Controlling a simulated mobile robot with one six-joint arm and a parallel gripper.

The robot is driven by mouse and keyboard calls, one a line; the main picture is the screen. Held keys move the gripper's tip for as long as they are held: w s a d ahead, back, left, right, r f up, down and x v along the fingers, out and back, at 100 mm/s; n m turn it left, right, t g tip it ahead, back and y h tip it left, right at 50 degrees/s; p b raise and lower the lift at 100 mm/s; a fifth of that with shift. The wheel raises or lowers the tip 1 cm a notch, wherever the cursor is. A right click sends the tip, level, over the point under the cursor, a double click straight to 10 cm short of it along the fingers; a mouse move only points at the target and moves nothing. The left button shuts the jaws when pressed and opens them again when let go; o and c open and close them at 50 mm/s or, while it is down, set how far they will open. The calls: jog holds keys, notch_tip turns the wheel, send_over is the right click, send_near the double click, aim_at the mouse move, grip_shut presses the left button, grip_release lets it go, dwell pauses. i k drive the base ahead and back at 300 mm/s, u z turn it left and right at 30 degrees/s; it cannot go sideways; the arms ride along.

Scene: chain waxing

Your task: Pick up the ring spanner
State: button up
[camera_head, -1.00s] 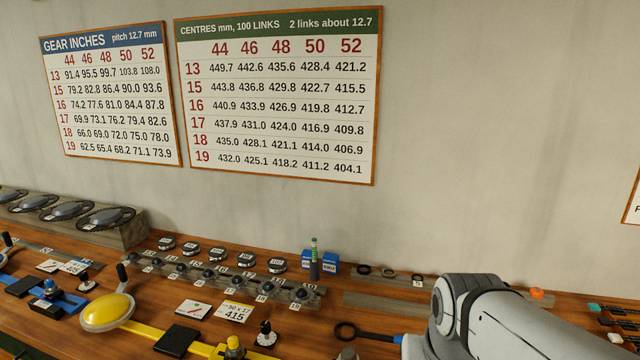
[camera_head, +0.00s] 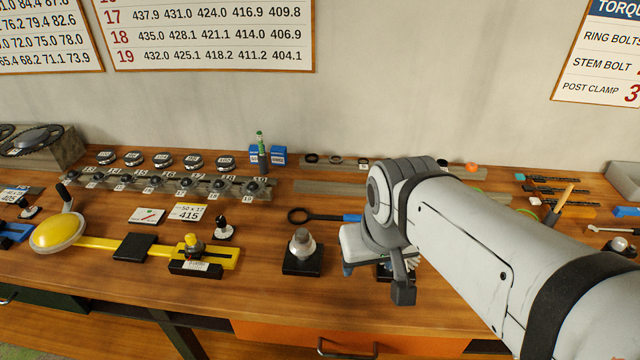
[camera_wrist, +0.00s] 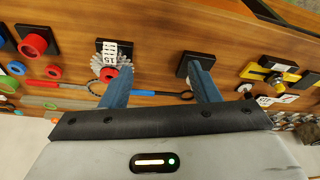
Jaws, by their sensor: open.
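The ring spanner has a dark ring (camera_head: 300,215) and a blue handle; it lies on the bench in the head view, its handle running right until my arm hides it. In the wrist view its ring (camera_wrist: 185,95) shows near the right finger, and its shaft runs left between and behind my fingers. My gripper (camera_wrist: 158,68) is open, with two blue fingers apart and nothing between the tips. It is above the bench near the spanner; whether it touches the spanner cannot be told. In the head view my arm mostly hides the gripper.
A black-based stand with a grey knob (camera_head: 302,247) stands in front of the spanner. A yellow gauge bar (camera_head: 110,243) lies at left. Bare wood (camera_head: 280,300) lies at the front.

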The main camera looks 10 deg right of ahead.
aim_at(347, 217)
jog(key=u, duration=0.6)
jog(key=k, duration=1.3)
jog(key=z, duration=0.55)
jog(key=i, duration=1)
jog(key=z, duration=0.05)
